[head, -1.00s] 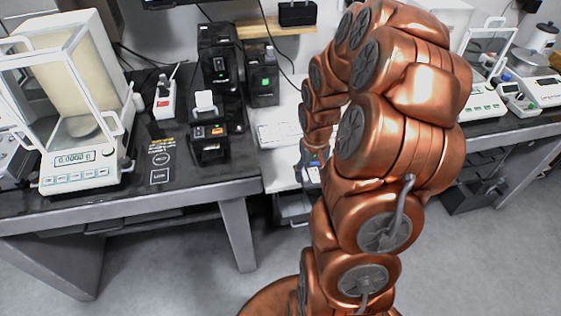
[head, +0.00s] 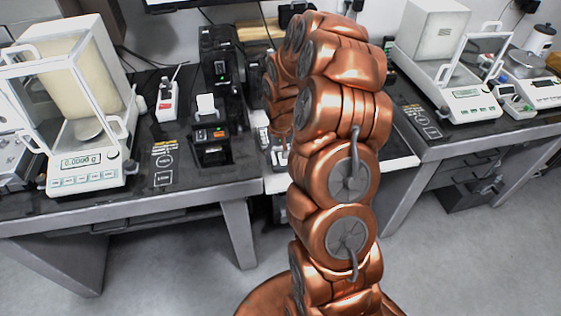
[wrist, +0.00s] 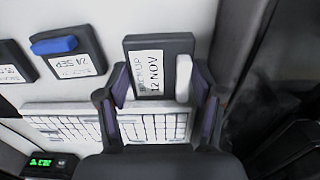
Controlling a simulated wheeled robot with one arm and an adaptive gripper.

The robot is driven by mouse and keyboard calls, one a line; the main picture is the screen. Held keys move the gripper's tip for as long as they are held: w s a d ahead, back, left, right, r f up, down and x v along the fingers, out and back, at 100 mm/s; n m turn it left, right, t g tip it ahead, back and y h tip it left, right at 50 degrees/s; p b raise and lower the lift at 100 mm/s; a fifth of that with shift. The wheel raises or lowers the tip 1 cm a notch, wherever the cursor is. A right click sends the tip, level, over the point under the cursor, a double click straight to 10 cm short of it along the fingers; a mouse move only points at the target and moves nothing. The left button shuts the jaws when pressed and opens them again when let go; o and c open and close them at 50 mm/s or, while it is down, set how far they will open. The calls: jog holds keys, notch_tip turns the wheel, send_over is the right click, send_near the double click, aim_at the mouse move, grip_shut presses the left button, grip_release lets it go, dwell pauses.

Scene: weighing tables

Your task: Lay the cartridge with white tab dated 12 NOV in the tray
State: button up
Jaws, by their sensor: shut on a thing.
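In the wrist view, the cartridge with white tab (wrist: 184,78) is a dark block with a white label reading 12 NOV (wrist: 150,72). My gripper (wrist: 158,82) is shut on it, one finger on each side, the right one by the white tab. The cartridge is over a white surface; whether it touches that surface cannot be told. In the head view, my copper arm hides most of the gripper and the cartridge. I cannot make out the tray for certain in either view.
A cartridge with a blue tab (wrist: 55,46) and another dark cartridge (wrist: 10,65) lie left of the gripper. A white keyboard (wrist: 60,122) is close below. Balances stand on the left table (head: 85,170) and the right table (head: 470,103). Black devices (head: 210,148) stand left of my arm.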

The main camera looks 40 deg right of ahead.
aim_at(280, 159)
jog(key=shift+s+f+p, duration=0.15)
jog(key=shift+f+p, duration=0.2)
jog(key=shift+f, duration=1.1)
jog(key=shift+f, duration=0.2)
jog(key=o, duration=1.3)
jog(key=shift+r, duration=0.15)
